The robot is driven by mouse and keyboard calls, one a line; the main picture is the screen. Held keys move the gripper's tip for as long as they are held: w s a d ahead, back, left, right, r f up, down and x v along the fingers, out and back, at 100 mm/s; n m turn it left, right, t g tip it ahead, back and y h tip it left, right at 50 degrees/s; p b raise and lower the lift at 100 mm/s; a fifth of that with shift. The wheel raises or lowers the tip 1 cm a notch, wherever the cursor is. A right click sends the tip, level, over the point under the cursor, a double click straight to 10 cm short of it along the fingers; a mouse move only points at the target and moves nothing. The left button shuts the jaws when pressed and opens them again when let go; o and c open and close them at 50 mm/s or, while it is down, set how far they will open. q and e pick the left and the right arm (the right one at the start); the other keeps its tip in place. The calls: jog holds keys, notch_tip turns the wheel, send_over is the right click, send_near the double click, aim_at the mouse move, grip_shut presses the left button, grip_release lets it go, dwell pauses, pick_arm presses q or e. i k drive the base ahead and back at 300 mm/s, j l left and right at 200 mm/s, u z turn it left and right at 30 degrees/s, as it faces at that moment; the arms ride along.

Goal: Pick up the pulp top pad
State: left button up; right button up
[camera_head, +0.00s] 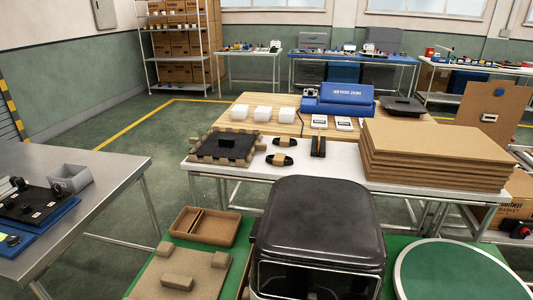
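A tan, rough pulp-like pad (203,262) with raised blocks lies flat at the lower left, on the green surface left of the black air fryer (320,222). Its lower edge is cut off by the frame. A second grey-brown pulp-like piece (203,154) with a notched edge lies on the white table behind, with a black plate (228,146) on it. I cannot tell for certain which one is the top pad. Neither of my grippers is in view.
A brown divided tray (207,239) sits behind the near pad. Stacked cardboard sheets (435,150) fill the right of the white table (335,183). A green round plate (455,272) lies right of the fryer. A steel table (110,180) stands left, with floor between.

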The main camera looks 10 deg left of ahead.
aim_at(178, 283)
jog(key=u, duration=1.2)
